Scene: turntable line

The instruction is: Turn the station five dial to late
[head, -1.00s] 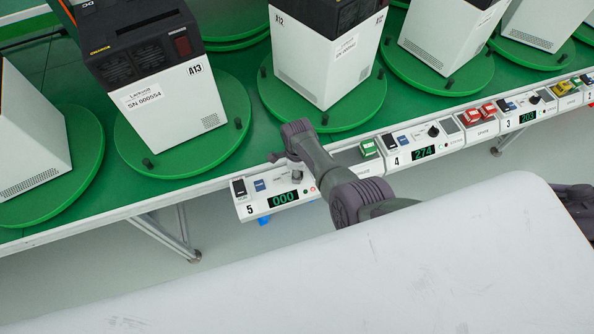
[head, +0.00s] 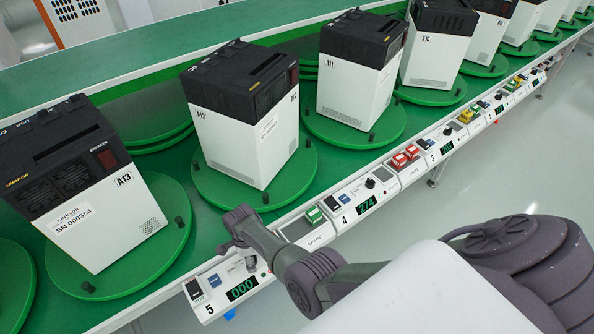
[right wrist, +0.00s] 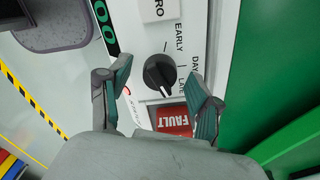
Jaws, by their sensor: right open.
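The station five panel (head: 205,308) is at the lower left in the head view, with its display reading 000. My right arm reaches over it and hides its dial there. In the right wrist view the black dial (right wrist: 159,72) sits on the white panel, beside the labels EARLY, DAY and LATE. I cannot tell for sure which label its pointer faces. My right gripper (right wrist: 159,75) is open, its two teal-padded fingers on either side of the dial. Gaps show between the fingers and the dial. My left gripper is not in view.
A red FAULT tile (right wrist: 174,119) lies just below the dial in the right wrist view. A green turntable (head: 205,190) carrying box A12 stands behind the panel. The station four panel (head: 345,212) is further right along the rail. Floor in front is open.

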